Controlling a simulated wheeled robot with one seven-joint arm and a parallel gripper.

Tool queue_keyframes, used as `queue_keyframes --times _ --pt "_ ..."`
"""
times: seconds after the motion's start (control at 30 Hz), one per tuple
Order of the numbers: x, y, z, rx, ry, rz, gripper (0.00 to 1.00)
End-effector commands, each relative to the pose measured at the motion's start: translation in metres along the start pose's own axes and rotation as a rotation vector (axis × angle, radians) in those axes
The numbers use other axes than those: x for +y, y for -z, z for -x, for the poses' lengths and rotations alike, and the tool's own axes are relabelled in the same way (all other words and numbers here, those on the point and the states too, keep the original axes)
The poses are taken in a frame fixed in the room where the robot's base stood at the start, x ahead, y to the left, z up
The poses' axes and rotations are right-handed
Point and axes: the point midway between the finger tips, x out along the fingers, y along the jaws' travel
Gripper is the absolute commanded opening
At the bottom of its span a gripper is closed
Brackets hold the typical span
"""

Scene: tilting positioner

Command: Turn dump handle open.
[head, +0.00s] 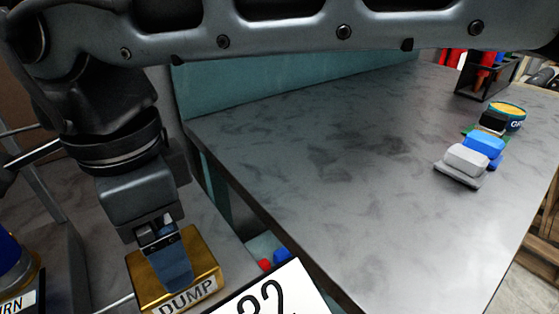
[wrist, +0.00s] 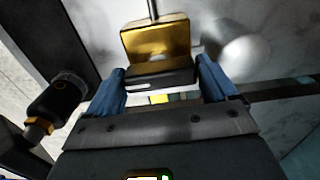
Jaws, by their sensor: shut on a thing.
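The dump handle (head: 200,271) is a gold block with a white label reading "DUMP", at the lower left of the head view. My gripper (head: 178,276) points down onto it, with its blue fingers against the block. In the wrist view the gold block (wrist: 156,37) sits between and beyond the two blue fingers of my gripper (wrist: 163,80), with a thin rod running up from it. The fingers are spread to about the block's width and shut on it. Their exact contact faces are partly hidden.
A grey table (head: 330,170) fills the right, its near edge running close to my gripper. A white card (head: 262,296) with "32" is beside the handle. Grey (head: 464,160) and blue (head: 484,146) blocks, a can (head: 508,115) and a black bin (head: 487,76) stand on the table.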

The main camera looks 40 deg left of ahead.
Motion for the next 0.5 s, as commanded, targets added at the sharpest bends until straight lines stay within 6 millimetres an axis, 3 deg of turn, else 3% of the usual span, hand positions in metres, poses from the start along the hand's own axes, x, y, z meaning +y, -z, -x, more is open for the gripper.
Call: queue_keyframes --times 0.13,0.17,0.2,0.3,0.5 --pt "-0.0008 -0.0001 0.0016 0.000 0.003 0.002 0.55" --pt "-0.0008 -0.0001 0.0017 0.001 0.004 0.002 0.89" --pt "-0.0008 -0.0001 0.0016 0.001 0.003 0.002 0.92" --pt "-0.0006 -0.0001 0.0012 0.001 0.003 0.001 1.00" --pt "-0.0003 0.0000 0.0006 0.001 0.001 0.001 1.00"
